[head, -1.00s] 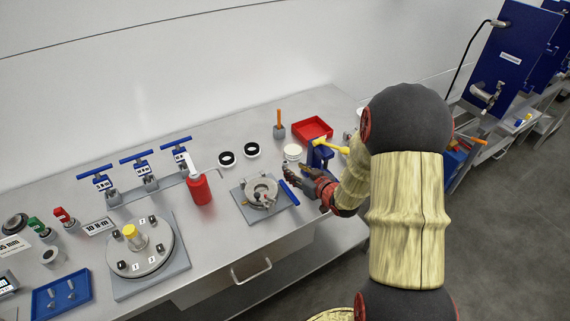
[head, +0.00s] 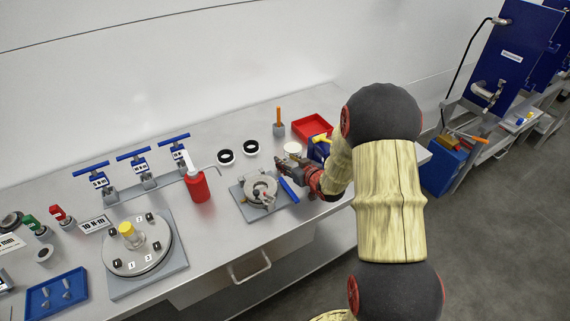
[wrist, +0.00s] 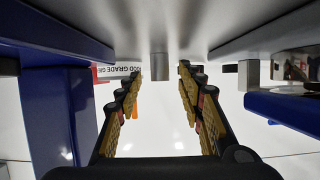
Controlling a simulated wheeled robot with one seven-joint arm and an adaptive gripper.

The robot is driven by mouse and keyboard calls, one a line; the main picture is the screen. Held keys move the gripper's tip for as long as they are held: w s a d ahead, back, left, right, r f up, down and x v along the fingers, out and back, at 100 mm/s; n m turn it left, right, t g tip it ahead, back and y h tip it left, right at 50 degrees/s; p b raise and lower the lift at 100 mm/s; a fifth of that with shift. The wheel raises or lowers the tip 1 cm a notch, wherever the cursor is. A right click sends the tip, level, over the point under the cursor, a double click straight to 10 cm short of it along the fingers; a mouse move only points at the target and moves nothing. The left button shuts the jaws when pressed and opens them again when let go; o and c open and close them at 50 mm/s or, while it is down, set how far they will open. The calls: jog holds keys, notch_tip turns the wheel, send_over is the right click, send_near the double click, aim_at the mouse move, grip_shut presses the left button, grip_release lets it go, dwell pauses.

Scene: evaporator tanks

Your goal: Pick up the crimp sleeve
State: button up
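A small plain grey cylinder, which looks like the crimp sleeve (wrist: 159,66), stands on the metal bench in the wrist view, where the picture is upside down. It lies between and just beyond my fingertips, with a gap on each side. My gripper (wrist: 160,88) is open and empty, its two padded fingers spread. In the head view my gripper (head: 281,163) is low over the bench, behind the round clamp fixture (head: 262,188) and left of the blue vise (head: 318,150). I cannot make out the sleeve in the head view.
A white grease tub (head: 293,149) stands close behind my gripper. The fixture's blue handle (head: 289,190) is just in front. A red tray (head: 312,127), a brush pot (head: 279,129) and black-and-white rings (head: 251,148) are farther back. A red bottle (head: 198,187) stands left.

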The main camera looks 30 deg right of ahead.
jog(key=shift+c, duration=1.2)
jog(key=c, duration=0.6)
jog(key=shift+c, duration=0.2)
